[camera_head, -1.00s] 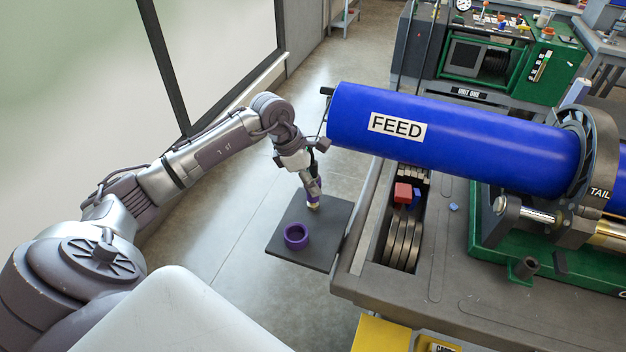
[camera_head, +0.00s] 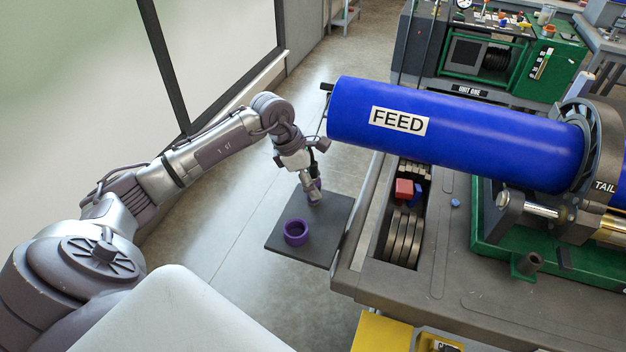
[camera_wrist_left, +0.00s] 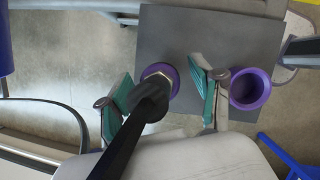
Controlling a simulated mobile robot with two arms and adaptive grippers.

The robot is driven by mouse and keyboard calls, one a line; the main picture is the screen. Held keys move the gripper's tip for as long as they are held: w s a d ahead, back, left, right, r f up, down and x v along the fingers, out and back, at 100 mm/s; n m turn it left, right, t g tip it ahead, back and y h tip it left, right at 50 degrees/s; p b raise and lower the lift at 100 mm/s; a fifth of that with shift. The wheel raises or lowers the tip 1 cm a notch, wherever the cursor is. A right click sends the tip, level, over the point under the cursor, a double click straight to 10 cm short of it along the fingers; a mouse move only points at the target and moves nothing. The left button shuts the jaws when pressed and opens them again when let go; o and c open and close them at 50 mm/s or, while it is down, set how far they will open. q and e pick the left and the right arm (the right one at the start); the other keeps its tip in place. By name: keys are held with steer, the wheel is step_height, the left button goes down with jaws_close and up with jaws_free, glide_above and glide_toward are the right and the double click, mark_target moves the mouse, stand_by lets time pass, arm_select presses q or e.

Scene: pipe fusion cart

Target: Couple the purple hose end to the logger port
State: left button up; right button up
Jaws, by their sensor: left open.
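My left gripper (camera_head: 312,192) is over the far part of a small dark plate (camera_head: 310,248) beside the cart. In the left wrist view its two teal-padded fingers (camera_wrist_left: 163,98) are apart. Between them, in the picture, is a fitting with a purple collar (camera_wrist_left: 158,72), a metal nut and a black hose-like part running toward the camera. I cannot tell whether either finger touches it. A purple ring-shaped cup (camera_head: 295,232) sits on the plate, nearer than the gripper; it also shows right of the fingers in the left wrist view (camera_wrist_left: 250,89). I cannot identify the logger port.
A large blue pipe (camera_head: 455,132) marked FEED reaches over the cart, close right of my left arm. The grey cart top (camera_head: 440,285) adjoins the plate and has a recess with metal discs (camera_head: 403,238). Open floor lies left of the plate.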

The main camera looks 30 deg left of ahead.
arm_select(q)
steer(key=v, duration=1.2)
stand_by(0.3)
